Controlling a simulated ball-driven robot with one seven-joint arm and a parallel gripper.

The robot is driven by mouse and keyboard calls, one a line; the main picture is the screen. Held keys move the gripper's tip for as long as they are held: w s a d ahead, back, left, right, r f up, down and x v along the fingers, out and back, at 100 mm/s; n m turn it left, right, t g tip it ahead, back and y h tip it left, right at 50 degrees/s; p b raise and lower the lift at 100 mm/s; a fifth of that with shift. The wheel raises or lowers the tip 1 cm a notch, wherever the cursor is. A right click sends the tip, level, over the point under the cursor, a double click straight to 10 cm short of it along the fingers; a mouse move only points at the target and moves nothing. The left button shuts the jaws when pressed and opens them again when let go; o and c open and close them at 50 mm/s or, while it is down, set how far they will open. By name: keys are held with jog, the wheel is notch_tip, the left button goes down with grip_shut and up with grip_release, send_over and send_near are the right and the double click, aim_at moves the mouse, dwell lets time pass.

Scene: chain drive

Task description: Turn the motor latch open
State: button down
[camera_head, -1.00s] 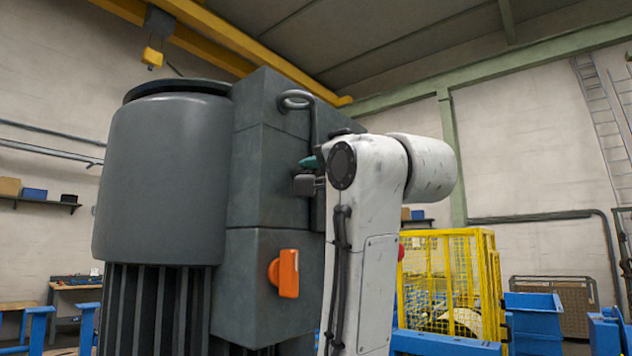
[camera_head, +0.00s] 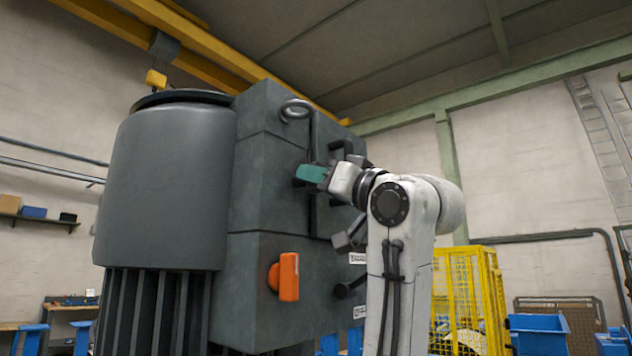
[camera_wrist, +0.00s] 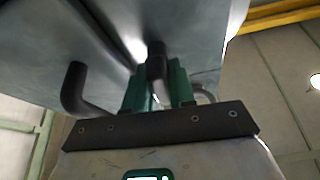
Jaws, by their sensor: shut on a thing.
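The large grey motor (camera_head: 165,185) stands upright at left in the head view, with a dark grey box housing (camera_head: 268,190) on its right side. My gripper (camera_head: 312,174) is at the upper part of the housing's right-hand face, its green fingers pointing left. In the wrist view, my gripper (camera_wrist: 158,90) has its two green fingers on either side of a dark handle (camera_wrist: 156,60), which looks like the motor latch. It is shut on that handle.
An orange knob (camera_head: 286,276) sticks out low on the housing. A bent black handle (camera_wrist: 76,88) stands beside my gripper in the wrist view. A yellow cage (camera_head: 468,300) and a blue bin (camera_head: 538,335) stand at right.

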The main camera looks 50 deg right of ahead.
jog(key=shift+f+n+y, duration=0.15)
jog(key=shift+n+y, duration=0.25)
jog(key=shift+n, duration=0.8)
jog(key=c, duration=1)
grip_release()
jog(key=shift+c, duration=0.2)
jog(key=b+v, duration=0.4)
jog(key=v, duration=0.6)
jog(key=shift+s, duration=0.3)
jog(key=shift+d+f, duration=0.1)
jog(key=shift+f, duration=0.05)
